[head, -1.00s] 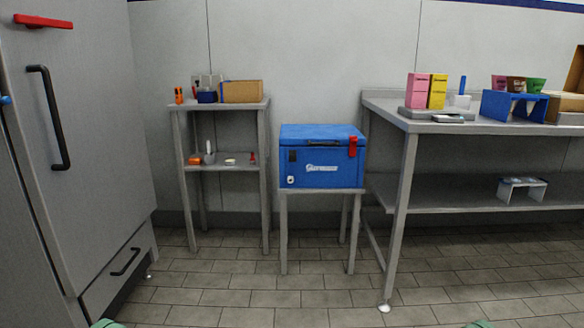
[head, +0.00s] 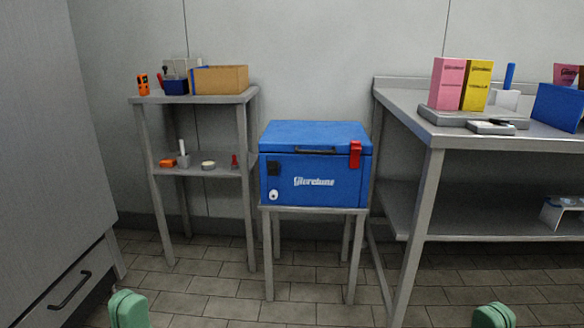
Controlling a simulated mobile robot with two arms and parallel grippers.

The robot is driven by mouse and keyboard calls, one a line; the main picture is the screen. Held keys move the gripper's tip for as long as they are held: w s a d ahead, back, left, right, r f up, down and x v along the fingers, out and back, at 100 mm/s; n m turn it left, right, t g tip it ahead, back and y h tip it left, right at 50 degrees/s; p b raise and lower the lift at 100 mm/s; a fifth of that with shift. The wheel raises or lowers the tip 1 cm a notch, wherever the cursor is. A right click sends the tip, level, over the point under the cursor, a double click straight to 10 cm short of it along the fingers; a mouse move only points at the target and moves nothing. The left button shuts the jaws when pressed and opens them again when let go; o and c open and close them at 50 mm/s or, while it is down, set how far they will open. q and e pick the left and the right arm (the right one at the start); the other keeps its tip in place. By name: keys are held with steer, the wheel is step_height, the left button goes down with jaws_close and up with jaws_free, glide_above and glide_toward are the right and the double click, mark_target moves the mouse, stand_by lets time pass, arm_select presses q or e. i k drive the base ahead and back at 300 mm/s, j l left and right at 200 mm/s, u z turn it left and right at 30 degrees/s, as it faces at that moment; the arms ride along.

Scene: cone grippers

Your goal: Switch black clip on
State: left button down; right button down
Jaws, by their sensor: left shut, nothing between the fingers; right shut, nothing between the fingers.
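A blue cooler box (head: 313,182) stands on a small grey stand in the middle of the head view, its lid down. The black clip (head: 274,168) is on the left of the box's front, below the lid seam. A red clip (head: 355,154) is on the right of the front and reaches across the seam. My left gripper (head: 128,309) is a green shape at the bottom left, shut and empty. My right gripper (head: 494,316) is a green shape at the bottom right, partly cut off, shut and empty. Both are well short of the box.
A grey shelf rack (head: 204,98) with a cardboard box (head: 221,79) stands left of the cooler. A large steel table (head: 470,139) with pink and yellow boxes stands at the right. A grey cabinet (head: 45,150) fills the left edge. The tiled floor ahead of the stand is clear.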

mark_target(273, 165)
steer(key=i+l, duration=0.25)
steer(key=i, duration=0.15)
steer(key=i+l, duration=0.25)
steer(key=i, duration=0.15)
